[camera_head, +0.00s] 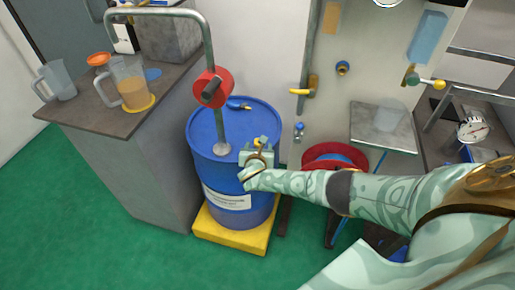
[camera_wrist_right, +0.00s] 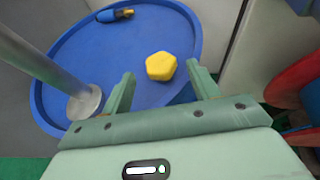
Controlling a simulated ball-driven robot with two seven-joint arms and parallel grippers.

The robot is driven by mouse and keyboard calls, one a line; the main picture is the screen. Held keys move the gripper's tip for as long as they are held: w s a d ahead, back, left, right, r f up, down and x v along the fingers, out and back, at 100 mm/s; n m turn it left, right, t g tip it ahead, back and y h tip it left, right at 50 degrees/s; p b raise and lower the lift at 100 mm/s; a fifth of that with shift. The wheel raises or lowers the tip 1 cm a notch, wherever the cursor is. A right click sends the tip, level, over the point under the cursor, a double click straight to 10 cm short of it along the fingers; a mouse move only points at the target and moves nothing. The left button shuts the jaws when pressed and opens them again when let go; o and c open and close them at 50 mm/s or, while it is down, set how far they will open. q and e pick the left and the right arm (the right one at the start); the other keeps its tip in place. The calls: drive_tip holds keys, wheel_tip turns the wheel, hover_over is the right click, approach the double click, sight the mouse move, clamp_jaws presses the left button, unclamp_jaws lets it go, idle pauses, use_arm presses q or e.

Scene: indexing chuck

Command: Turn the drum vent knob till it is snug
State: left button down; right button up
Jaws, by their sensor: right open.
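The blue drum (camera_head: 231,178) stands upright on a yellow base, and its blue lid fills much of the right wrist view (camera_wrist_right: 75,55). The yellow vent knob (camera_wrist_right: 161,66) is a faceted knob on the lid. It also shows in the head view (camera_head: 258,142), partly covered by my right gripper. My right gripper (camera_head: 257,157) is over the near right part of the lid. In the right wrist view its open fingers (camera_wrist_right: 160,84) point toward the knob, which appears just beyond the fingertips and between them, not gripped. My left gripper is not in view.
A metal pipe (camera_head: 207,45) with a red-and-black fitting (camera_head: 211,88) rises from the lid, left of my gripper. A small blue-and-brass fitting (camera_wrist_right: 115,15) sits on the lid's far side. A grey bench (camera_head: 110,118) with jugs stands left. A red reel (camera_head: 335,160) is right.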

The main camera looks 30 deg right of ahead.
drive_tip(key=b+x, duration=0.1)
drive_tip(key=x, duration=0.1)
drive_tip(key=shift+w+d+f, duration=0.2)
drive_tip(key=shift+f, duration=0.1)
drive_tip(key=shift+w+d, duration=0.2)
drive_tip(key=shift+w, duration=0.1)
drive_tip(key=shift+r, duration=0.1)
drive_tip(key=c, duration=1)
drive_tip(key=shift+o, duration=0.2)
